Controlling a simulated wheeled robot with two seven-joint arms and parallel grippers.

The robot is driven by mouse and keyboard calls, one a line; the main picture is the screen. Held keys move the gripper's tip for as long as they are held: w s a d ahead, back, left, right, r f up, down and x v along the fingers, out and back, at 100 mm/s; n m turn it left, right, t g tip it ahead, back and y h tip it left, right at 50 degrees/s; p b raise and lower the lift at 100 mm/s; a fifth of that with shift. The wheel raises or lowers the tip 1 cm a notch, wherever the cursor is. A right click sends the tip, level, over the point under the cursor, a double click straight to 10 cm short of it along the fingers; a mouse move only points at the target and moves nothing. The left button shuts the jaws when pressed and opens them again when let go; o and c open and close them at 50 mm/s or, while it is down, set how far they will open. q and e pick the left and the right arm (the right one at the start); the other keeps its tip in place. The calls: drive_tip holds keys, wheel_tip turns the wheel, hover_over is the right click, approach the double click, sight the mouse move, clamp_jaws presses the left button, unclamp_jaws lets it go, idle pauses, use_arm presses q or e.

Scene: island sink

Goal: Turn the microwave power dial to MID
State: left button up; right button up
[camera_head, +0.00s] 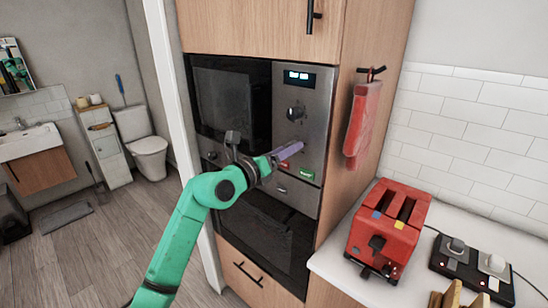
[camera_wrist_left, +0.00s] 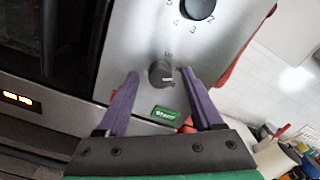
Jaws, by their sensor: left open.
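The built-in microwave (camera_head: 300,93) is in the middle of the head view, with a steel panel on its right side. An upper black dial (camera_head: 295,111) shows there. In the left wrist view the upper dial (camera_wrist_left: 198,8) is cut by the top edge, with numbers around it. A lower grey dial (camera_wrist_left: 161,73) shows below it; its marks are too small to read. My left gripper (camera_head: 290,151) is open at the panel, its purple fingers on either side of the lower dial. Contact cannot be told. In the head view the gripper hides this dial.
A green button (camera_head: 307,174) and a red button (camera_head: 284,165) are on the panel close by. A lower oven (camera_head: 265,235) is below. A red toaster (camera_head: 389,228) stands on the counter at right.

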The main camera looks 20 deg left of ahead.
use_arm(q)
drive_tip(key=b+v, duration=0.6)
drive_tip(key=v, duration=0.8)
drive_tip(key=shift+s, duration=0.1)
